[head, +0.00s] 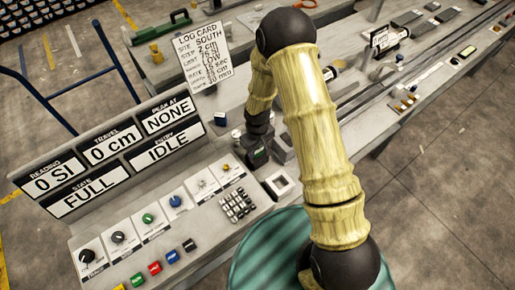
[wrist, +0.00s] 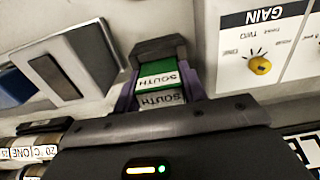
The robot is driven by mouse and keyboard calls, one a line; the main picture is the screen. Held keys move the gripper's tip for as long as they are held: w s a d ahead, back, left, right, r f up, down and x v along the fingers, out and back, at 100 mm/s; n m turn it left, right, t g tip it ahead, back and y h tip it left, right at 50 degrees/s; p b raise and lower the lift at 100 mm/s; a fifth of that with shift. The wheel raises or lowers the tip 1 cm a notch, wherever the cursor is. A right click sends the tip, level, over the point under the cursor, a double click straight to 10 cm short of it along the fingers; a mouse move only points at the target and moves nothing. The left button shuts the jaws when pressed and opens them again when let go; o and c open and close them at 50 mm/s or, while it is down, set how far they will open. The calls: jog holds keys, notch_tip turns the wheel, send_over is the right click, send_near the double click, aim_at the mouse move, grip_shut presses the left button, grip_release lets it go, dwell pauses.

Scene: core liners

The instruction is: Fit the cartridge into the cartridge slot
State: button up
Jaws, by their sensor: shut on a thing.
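The cartridge (wrist: 157,83) has a green top and a white label reading SOUTH; a second, shaded SOUTH shows just below it. In the wrist view my gripper (wrist: 160,95) has its purple fingers on both sides of the cartridge, shut on it. A dark grey block (wrist: 158,47) is right at the cartridge's far end; I cannot tell whether it is the slot's housing or whether the cartridge is in it. In the head view my gripper (head: 257,152) is low over the right end of the console, its tips mostly hidden. No cartridge slot is clearly identifiable.
A white-framed dark square (head: 281,184) lies right of the keypad (head: 238,205). The yellow GAIN knob (wrist: 258,65) is close by. The display board (head: 110,155) reads 0 SI, 0 cm, NONE, FULL, IDLE. A log card (head: 202,57) reads SITE SOUTH. A rail bench stretches to the right.

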jog(key=shift+f, duration=0.4)
jog(key=o, duration=1.2)
jog(key=shift+c, duration=0.2)
jog(key=shift+r, duration=0.1)
notch_tip(320, 180, up, 17)
jog(key=b, duration=0.3)
jog(key=shift+r, duration=0.15)
jog(key=s+d+r+m+t, duration=0.1)
jog(key=s+d+r+m, duration=0.2)
jog(key=s+d, duration=0.3)
jog(key=s+d+r+m+t, duration=0.1)
jog(key=s+d+r+m, duration=0.1)
jog(key=s+d, duration=0.4)
jog(key=shift+s+d+r+m+t, duration=0.15)
jog(key=shift+d+r+m+t, duration=0.2)
jog(key=shift+d+m, duration=0.5)
